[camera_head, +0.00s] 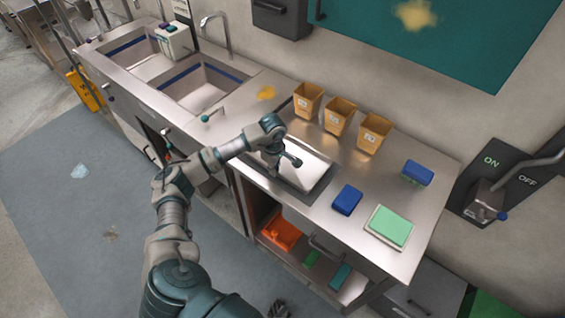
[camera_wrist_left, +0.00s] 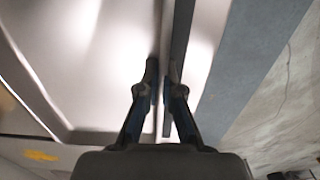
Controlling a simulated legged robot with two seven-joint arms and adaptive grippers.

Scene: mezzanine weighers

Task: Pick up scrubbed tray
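The scrubbed tray, a shallow pale metal tray (camera_head: 305,170), lies in a dark-framed recess near the front of the steel counter. My left gripper (camera_head: 284,160) points down at its front-left side; the wrist and fingers hide part of it. In the left wrist view, the two fingers (camera_wrist_left: 162,72) are close together, one on each side of a thin rim. The tray's smooth inside (camera_wrist_left: 85,60) shows to the left of that rim. The fingers look closed on the rim, and I see no clear lift. My right gripper does not show.
Several tan bins (camera_head: 340,116) stand behind the tray. A blue block (camera_head: 347,200), a pale tray with a green pad (camera_head: 391,227) and a blue sponge (camera_head: 417,173) are to the right.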

